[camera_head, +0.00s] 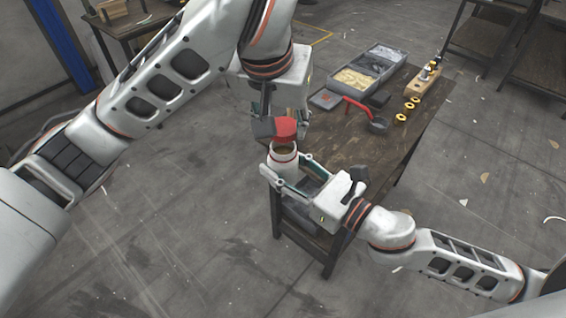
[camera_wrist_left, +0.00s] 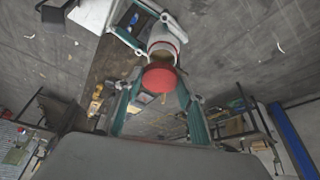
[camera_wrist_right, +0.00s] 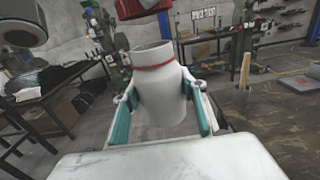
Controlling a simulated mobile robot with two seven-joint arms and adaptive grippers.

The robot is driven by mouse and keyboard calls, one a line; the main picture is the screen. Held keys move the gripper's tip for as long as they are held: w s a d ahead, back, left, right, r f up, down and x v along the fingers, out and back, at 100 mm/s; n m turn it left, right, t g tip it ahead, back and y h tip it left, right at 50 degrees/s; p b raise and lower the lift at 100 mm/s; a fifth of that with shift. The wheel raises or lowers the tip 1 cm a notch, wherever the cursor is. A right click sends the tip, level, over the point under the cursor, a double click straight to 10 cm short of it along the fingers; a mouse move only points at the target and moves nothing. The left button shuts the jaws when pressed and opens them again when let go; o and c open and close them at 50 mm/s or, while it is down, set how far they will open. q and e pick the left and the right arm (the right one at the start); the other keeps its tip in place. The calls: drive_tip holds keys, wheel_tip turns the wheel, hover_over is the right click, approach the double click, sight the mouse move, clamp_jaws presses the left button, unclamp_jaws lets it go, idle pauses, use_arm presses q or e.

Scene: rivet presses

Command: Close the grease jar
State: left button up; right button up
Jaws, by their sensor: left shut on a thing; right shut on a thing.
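The grease jar (camera_head: 283,159) is white with a red band near its open mouth. My right gripper (camera_head: 287,172) is shut around its body and holds it upright, off the table. The jar fills the middle of the right wrist view (camera_wrist_right: 162,95). The red lid (camera_head: 286,127) is in my left gripper (camera_head: 276,127), which is shut on it. The lid is just above the jar's mouth, apart from it, and shows in the left wrist view (camera_wrist_left: 159,77) between the fingers. Yellowish contents show inside the jar's mouth.
The wooden workbench (camera_head: 335,150) lies behind and beside the grippers. On it are a grey two-part bin (camera_head: 363,88), a red-handled tool (camera_head: 357,106), several yellow rings (camera_head: 401,117) and a wooden block (camera_head: 421,82). Open floor lies left of the bench.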

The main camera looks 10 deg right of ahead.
sight(282, 159)
use_arm(q)
drive_tip(key=shift+f, duration=0.55)
drive_tip(key=shift+s, duration=0.25)
drive_tip(key=shift+f, duration=0.9)
drive_tip(key=shift+f, duration=0.6)
idle(0.4)
